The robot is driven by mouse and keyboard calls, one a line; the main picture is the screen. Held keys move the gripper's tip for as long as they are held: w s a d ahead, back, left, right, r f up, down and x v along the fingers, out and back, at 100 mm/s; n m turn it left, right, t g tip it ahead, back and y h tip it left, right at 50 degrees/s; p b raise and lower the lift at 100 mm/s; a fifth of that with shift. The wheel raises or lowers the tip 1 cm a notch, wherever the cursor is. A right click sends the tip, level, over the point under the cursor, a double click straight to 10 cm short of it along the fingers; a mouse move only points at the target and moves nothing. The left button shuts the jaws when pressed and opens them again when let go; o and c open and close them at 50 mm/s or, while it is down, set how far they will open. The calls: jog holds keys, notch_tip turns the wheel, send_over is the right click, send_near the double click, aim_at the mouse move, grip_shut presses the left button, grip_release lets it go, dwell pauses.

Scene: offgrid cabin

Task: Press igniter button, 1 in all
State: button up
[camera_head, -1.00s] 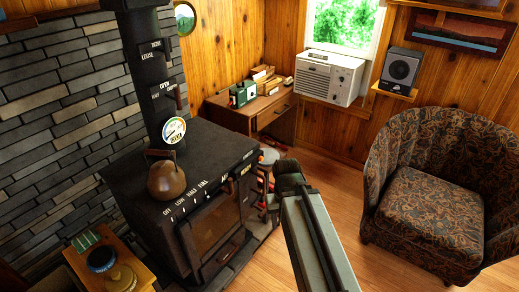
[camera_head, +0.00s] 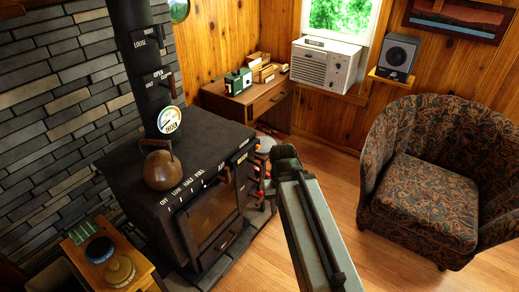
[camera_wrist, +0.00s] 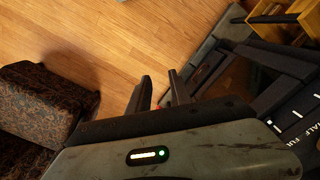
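The black stove (camera_head: 180,150) stands left of centre in the head view, with white-lettered controls along its front top edge. I cannot make out which part, if any, is the igniter button. The stove's front (camera_wrist: 240,82) lies to the right there.
A copper kettle (camera_head: 162,168) sits on the stove top. A patterned armchair (camera_head: 425,190) stands at right. A small wooden table (camera_head: 135,265) is at front left. Wood floor is clear between stove and armchair.

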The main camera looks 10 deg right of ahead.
grip_shut()
jog(key=shift+a, duration=0.1)
dwell(1.3)
